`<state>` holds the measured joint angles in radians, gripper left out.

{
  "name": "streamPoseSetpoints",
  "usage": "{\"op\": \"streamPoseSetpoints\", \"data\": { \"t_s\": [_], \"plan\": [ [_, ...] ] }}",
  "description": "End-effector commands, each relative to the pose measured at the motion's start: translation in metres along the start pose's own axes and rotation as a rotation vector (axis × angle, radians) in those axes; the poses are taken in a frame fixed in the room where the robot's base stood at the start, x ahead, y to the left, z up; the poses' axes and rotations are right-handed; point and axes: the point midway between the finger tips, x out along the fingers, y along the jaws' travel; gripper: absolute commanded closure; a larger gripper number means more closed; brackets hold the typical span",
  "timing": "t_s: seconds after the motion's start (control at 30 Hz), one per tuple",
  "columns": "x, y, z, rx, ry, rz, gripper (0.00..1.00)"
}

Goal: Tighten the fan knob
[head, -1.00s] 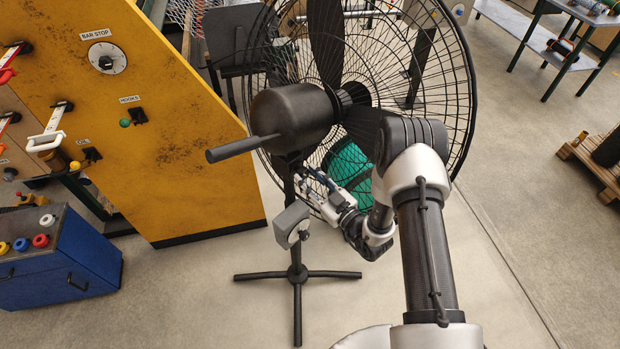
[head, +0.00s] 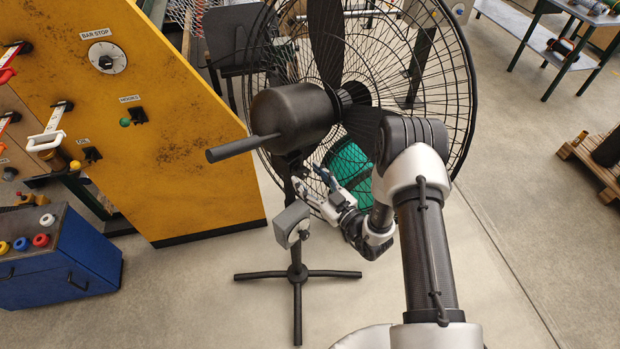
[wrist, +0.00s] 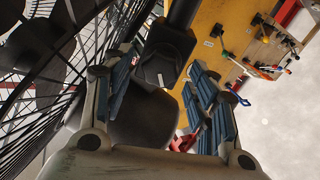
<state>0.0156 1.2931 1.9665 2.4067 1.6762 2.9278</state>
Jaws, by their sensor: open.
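The fan has a dark motor housing (head: 292,115) with a rod-like handle (head: 243,148), a wire cage (head: 462,60) and a black stand (head: 297,275). My gripper (head: 312,179) is open and empty beside the stand's upper part, below the housing. In the wrist view, a dark block on the pole (wrist: 166,58) lies ahead, roughly between the open fingers (wrist: 163,95), and seems apart from them.
A grey box (head: 290,220) hangs on the stand just below my gripper. The fan cage stands close on the right. A yellow machine panel (head: 190,165) and a blue cabinet (head: 75,262) stand at left.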

Motion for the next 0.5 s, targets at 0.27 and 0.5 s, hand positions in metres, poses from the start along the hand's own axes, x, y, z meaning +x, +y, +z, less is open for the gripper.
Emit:
{"op": "streamPoseSetpoints", "data": {
  "t_s": [0.27,0.5],
  "plan": [
    [-0.015,0.001,0.001,0.001,-0.004,0.002,0.47],
    [-0.065,0.001,0.001,0.004,-0.003,0.005,0.47]
  ]
}}
